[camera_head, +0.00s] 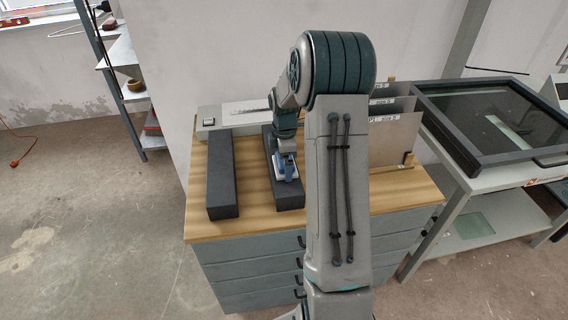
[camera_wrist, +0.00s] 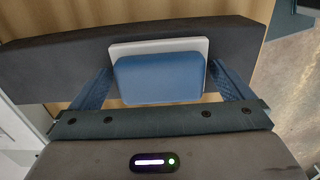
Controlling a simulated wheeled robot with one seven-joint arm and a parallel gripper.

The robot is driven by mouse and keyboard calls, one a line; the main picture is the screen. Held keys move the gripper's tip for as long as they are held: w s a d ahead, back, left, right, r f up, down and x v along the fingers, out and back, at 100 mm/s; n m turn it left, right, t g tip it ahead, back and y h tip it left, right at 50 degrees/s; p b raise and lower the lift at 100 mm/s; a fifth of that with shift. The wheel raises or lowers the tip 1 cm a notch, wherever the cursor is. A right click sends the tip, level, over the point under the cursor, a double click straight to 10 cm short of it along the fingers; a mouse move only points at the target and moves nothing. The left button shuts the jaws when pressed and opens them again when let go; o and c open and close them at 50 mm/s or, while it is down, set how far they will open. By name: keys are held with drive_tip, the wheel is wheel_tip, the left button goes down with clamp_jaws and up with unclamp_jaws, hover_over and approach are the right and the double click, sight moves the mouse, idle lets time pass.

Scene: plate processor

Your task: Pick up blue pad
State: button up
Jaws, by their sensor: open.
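The blue pad (camera_wrist: 160,79) shows in the wrist view, with a pale grey-white plate (camera_wrist: 160,46) along its far side. My gripper (camera_wrist: 160,80) is open, with one finger on the left and one on the right of the blue pad. I cannot tell whether the fingers touch it. In the head view my gripper (camera_head: 286,172) is over the right dark block (camera_head: 289,197) on the wooden-topped cabinet. A little of the blue pad (camera_head: 279,170) shows there, mostly hidden by my gripper.
A second dark block (camera_head: 222,175) lies to the left on the wooden top (camera_head: 250,214). Upright labelled plates (camera_head: 391,135) stand at the right behind my arm. A glass-lidded machine (camera_head: 490,115) stands further right. A grey box (camera_head: 235,115) runs along the wall.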

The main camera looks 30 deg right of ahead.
drive_tip(key=c, duration=0.7)
drive_tip(key=shift+c, duration=0.2)
drive_tip(key=shift+r, duration=0.15)
drive_tip(key=shift+r, duration=0.2)
drive_tip(key=r, duration=0.3)
drive_tip(key=shift+d+r+b, duration=0.25)
drive_tip(key=shift+r+b, duration=0.1)
drive_tip(key=shift+r, duration=0.05)
drive_tip(key=d+r, duration=0.6)
drive_tip(key=d, duration=0.5)
drive_tip(key=shift+s+r+b, duration=0.25)
drive_tip(key=shift+s+b, duration=0.1)
drive_tip(key=shift+s, duration=0.1)
drive_tip(key=shift+d, duration=0.1)
